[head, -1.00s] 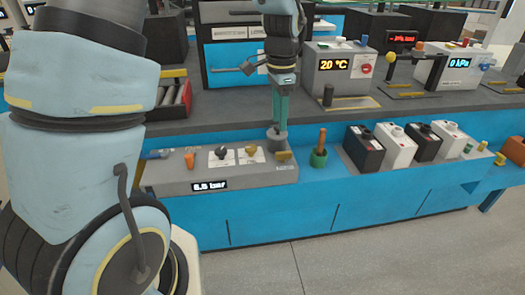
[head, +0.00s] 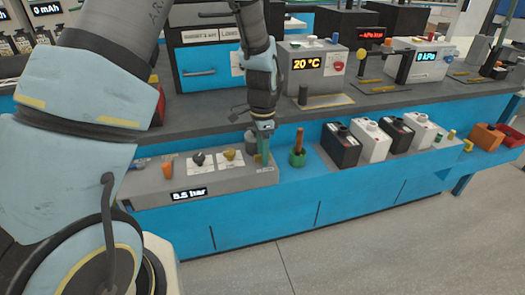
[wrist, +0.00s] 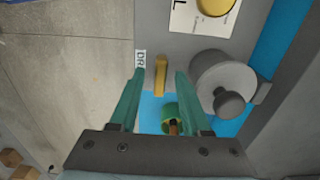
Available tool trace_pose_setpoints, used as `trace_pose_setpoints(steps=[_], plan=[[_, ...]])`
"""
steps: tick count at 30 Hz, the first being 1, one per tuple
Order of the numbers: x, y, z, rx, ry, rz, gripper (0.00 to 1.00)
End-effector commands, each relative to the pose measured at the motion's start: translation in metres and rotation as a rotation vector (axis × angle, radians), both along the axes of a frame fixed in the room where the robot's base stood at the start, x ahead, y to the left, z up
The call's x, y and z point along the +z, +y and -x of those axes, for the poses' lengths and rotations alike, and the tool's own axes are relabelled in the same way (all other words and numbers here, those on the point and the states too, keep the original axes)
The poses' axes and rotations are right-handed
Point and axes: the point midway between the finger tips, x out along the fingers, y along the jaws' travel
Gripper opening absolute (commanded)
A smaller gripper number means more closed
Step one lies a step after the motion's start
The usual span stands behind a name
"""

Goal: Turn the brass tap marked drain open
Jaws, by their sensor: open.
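The brass tap (wrist: 160,75) is a narrow yellow bar on the grey panel (wrist: 178,44), beside a white label reading "DR" (wrist: 140,60), partly hidden by a finger. The bar points roughly up and down in the wrist view. My gripper (wrist: 160,82) is open, with one green finger on each side of the tap; I cannot tell whether either touches it. In the head view my gripper (head: 264,145) points down at the panel's right end, and the tap there is largely hidden behind the fingers.
A grey round knob (wrist: 224,82) stands close right of the fingers. A green pot with a brown handle (head: 298,150) stands just right of the panel. Black and white containers (head: 372,140) are further right. A display (head: 189,194) reads in bar.

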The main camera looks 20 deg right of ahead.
Motion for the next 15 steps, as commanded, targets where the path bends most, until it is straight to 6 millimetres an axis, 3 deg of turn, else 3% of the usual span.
trace_pose_setpoints(steps=[8,15], plan=[[-0.0010,0.0001,-0.0002,0.000,-0.001,0.000,0.46],[-0.0008,0.0001,-0.0003,0.000,-0.001,0.000,0.19]])
